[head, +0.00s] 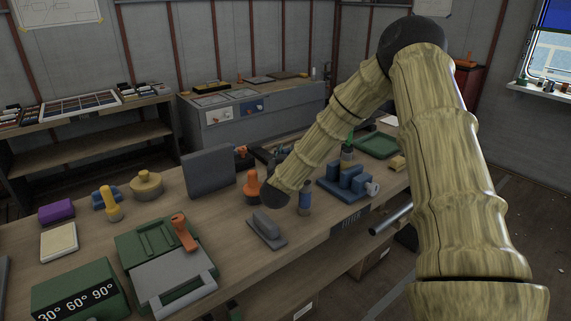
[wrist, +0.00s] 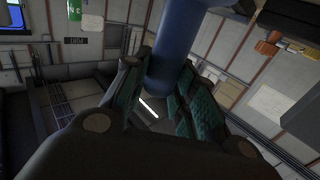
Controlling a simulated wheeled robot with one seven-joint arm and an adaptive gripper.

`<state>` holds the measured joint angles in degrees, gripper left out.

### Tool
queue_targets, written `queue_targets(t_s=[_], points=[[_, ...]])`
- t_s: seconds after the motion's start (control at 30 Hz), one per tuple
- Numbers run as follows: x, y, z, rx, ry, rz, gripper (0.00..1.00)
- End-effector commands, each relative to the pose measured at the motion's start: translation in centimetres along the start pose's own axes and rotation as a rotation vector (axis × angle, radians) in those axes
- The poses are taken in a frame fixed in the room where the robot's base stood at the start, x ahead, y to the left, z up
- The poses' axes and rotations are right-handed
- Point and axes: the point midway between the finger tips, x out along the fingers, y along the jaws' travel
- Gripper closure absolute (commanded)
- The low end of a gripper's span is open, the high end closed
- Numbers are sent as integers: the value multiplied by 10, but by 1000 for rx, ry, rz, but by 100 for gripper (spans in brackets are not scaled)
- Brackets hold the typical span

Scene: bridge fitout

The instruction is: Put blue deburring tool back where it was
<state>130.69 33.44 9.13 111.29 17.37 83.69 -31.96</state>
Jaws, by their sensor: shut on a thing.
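My gripper (wrist: 155,105) is shut on the blue deburring tool (wrist: 175,50), a thick, smooth blue cylinder in the wrist view. It runs from between the teal finger pads up past the top edge. Its far end is out of frame. In the head view my forearm and its dark end joint hide the fingers. A small blue cylinder with a dark lower part (head: 305,193) shows just right of that joint, above the workbench (head: 225,285). I cannot tell whether this is the held tool.
A blue vise-like block (head: 350,182) stands right of the arm. A grey float-like block (head: 267,229), an orange-topped piece (head: 252,186) and a dark upright panel (head: 209,171) stand close by.

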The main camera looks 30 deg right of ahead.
Motion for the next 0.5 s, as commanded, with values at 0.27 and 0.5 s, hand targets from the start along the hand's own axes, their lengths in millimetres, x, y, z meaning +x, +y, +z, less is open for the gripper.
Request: queue_targets(t_s=[0.27, 0.5], points=[[0, -1, 30, -1, -1, 0, 97], [0, -1, 34, 0, 1, -1, 97]])
